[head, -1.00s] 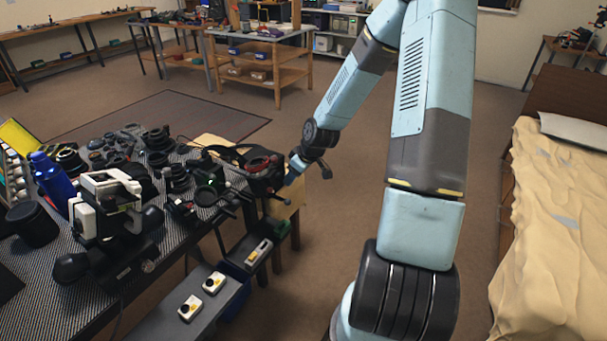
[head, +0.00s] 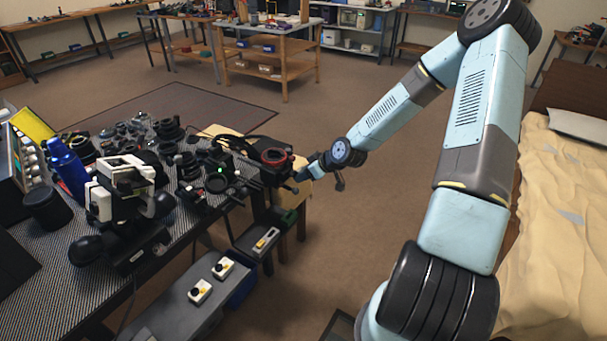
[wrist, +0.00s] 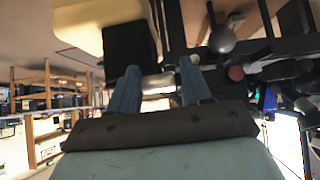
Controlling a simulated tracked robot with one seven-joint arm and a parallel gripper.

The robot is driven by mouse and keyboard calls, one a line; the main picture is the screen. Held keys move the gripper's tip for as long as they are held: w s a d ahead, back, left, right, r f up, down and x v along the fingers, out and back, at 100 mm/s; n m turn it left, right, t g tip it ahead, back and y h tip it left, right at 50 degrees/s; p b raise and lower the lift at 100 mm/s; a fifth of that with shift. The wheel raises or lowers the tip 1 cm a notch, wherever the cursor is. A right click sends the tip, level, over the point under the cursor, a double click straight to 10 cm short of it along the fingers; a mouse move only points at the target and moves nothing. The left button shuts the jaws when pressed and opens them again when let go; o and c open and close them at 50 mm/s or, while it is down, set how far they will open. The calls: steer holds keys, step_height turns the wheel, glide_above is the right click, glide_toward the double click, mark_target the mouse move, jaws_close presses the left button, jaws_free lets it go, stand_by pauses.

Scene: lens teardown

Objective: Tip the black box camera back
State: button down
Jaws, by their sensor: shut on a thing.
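The black box camera, with a red ring on it, appears to be the dark block (head: 272,160) at the table's right corner in the head view. A black box (wrist: 130,48) shows upside down or strongly tilted in the wrist view, just beyond my fingers. My gripper (head: 305,173) is at the right side of that dark block. In the wrist view, my gripper (wrist: 158,86) has its two blue fingers on a short silvery cylindrical part (wrist: 158,82) beside the black box. Whether this part is fixed to the box is hidden.
The patterned table (head: 75,300) is crowded with lenses and camera parts, including a white-and-black device (head: 125,190) and a blue bottle (head: 66,170). A low grey bench (head: 180,318) stands in front. A bed (head: 560,220) is at right.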

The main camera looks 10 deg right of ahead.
steer(key=shift+w+d+f, duration=0.2)
steer(key=shift+d+f, duration=0.35)
steer(key=shift+f, duration=0.05)
steer(key=c, duration=0.7)
jaws_free()
steer(key=shift+w+f, duration=0.1)
steer(key=shift+o, duration=0.3)
steer(key=shift+a, duration=0.2)
steer(key=shift+s, duration=0.2)
steer(key=v, duration=1.3)
steer(key=shift+r, duration=0.4)
steer(key=shift+s+d, duration=0.1)
